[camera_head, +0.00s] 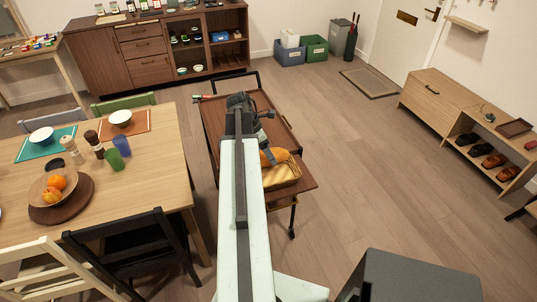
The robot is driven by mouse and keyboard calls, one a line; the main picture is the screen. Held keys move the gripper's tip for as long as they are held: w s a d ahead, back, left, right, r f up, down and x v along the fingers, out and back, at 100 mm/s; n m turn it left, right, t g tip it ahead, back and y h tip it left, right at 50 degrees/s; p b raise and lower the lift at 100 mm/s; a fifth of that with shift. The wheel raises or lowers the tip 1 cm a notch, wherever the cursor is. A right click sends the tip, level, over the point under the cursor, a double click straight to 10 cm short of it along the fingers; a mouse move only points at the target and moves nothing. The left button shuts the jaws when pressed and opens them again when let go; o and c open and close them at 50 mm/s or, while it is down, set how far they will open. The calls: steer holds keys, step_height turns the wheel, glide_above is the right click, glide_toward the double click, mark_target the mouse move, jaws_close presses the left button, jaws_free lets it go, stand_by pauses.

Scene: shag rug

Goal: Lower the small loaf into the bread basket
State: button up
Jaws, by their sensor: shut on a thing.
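The small loaf (281,155) is orange-brown and shows just right of my arm, over the brown serving cart. My gripper (268,156) is shut on the loaf, with the arm hiding part of both. The bread basket (284,176) is a tan, yellowish container on the near right part of the cart, directly below the loaf in the picture. Its left side is hidden by my arm. I cannot tell how much height lies between loaf and basket.
The serving cart (218,122) has a dark handle at its far end. A dining table (150,178) with a fruit bowl (46,189), cups and shakers stands close on the left. A black chair (130,243) is at the table's near side. Open floor (350,160) lies right of the cart.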

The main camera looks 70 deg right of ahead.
mark_target(261, 156)
steer(key=shift+f+b, duration=1.6)
steer(key=shift+f, duration=0.3)
steer(key=shift+f+b, duration=2.8)
stand_by(0.7)
steer(key=o, duration=1.6)
steer(key=shift+c, duration=0.2)
steer(key=shift+r, duration=0.1)
steer(key=p+v, duration=0.7)
steer(key=v, duration=0.1)
